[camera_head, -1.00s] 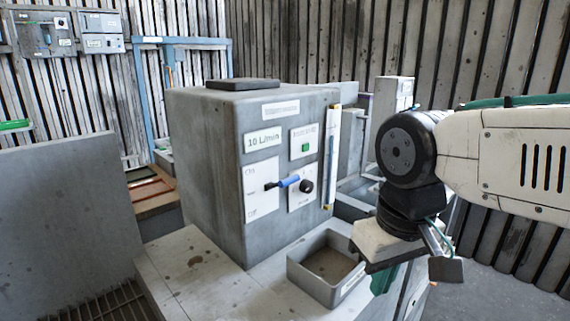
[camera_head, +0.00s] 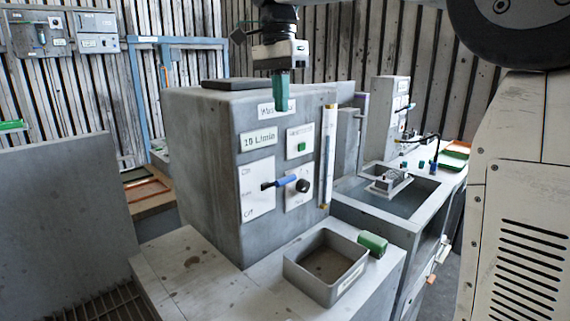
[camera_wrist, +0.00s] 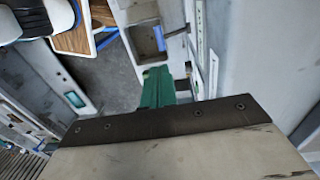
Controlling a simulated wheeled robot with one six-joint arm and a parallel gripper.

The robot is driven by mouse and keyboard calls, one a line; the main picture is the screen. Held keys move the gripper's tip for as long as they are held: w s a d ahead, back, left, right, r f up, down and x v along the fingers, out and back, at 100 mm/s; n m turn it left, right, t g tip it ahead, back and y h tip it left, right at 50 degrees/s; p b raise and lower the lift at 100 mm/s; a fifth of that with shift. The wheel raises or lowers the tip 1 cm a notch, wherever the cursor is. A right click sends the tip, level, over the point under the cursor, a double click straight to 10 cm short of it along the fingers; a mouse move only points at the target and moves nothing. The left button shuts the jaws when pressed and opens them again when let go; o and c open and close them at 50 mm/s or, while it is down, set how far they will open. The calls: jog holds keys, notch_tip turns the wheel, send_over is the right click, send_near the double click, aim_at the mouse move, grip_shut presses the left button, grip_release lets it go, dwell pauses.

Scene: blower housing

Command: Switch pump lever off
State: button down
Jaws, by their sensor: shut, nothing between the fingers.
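The pump lever is a blue handle (camera_head: 287,181) on the front of a grey box (camera_head: 205,160). It sticks out roughly level, beside a white plate (camera_head: 257,190) marked On at the top and Off at the bottom. The blue handle also shows in the wrist view (camera_wrist: 178,32). My gripper (camera_head: 282,108) has green fingers, shut and empty, pointing down. In the head view it appears above the lever, in front of the label at the box's top edge. The green fingers also show in the wrist view (camera_wrist: 157,75). Nothing touches the lever.
A black knob (camera_head: 303,186) sits right of the lever, below a green button (camera_head: 302,147). A clear vertical tube (camera_head: 327,155) runs along the box's right edge. An open grey tray (camera_head: 345,281) and a green block (camera_head: 373,243) are on the ledge below. A sink bench stands right.

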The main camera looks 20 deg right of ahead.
aim_at(286, 177)
jog(key=f, duration=0.9)
jog(key=s+f, duration=0.1)
jog(key=f, duration=0.4)
jog(key=shift+d, duration=0.2)
jog(key=shift+d, duration=0.1)
